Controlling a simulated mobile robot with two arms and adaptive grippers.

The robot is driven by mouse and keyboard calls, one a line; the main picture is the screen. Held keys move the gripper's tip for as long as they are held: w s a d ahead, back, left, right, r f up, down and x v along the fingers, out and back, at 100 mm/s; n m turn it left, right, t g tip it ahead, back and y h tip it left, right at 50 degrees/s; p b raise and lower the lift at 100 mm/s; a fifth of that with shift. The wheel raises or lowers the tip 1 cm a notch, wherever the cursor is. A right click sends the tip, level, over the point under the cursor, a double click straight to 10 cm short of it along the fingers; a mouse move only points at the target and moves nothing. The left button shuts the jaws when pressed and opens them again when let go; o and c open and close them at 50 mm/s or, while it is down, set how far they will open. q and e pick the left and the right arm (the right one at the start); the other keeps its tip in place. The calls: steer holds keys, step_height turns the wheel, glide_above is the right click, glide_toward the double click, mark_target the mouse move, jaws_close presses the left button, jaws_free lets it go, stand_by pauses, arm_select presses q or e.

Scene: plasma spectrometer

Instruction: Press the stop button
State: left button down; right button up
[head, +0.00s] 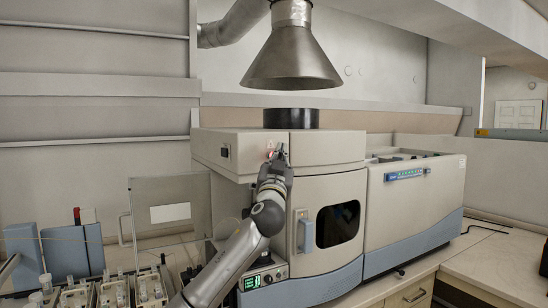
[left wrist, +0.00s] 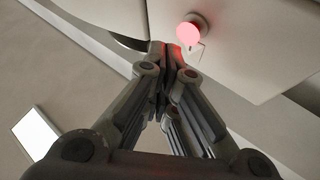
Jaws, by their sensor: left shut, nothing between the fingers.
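The stop button is a round red knob (left wrist: 188,32) on the pale front of the spectrometer. In the head view only a small reddish spot of it (head: 269,146) shows by my fingertips. The spectrometer (head: 330,150) is a large beige and blue machine on the bench. My left gripper (head: 281,154) is shut and empty in front of its upper front panel. In the left wrist view the closed fingertips (left wrist: 167,50) appear just left of and below the knob. I cannot tell whether they touch the panel. My right gripper is not in view.
A metal exhaust hood (head: 291,55) hangs above the machine. A clear panel (head: 165,225) stands left of it, beside vial racks (head: 110,292) and blue folders (head: 75,250). A small box with a green display (head: 263,279) sits under my arm. The bench at right is mostly clear.

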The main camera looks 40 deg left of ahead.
arm_select(q)
steer(key=shift+a, duration=0.1)
steer(key=shift+w+a, duration=0.1)
steer(key=shift+a, duration=0.2)
steer(key=shift+w+a, duration=0.15)
steer(key=shift+a, duration=0.3)
stand_by(0.7)
steer(key=shift+d, duration=0.1)
steer(key=shift+s+d+b, duration=0.25)
steer(key=shift+d+b, duration=0.2)
steer(key=shift+d, duration=0.25)
steer(key=d, duration=0.2)
steer(key=s+d, duration=0.1)
steer(key=d, duration=0.2)
steer(key=shift+s+b, duration=0.2)
steer(key=shift+b, duration=0.15)
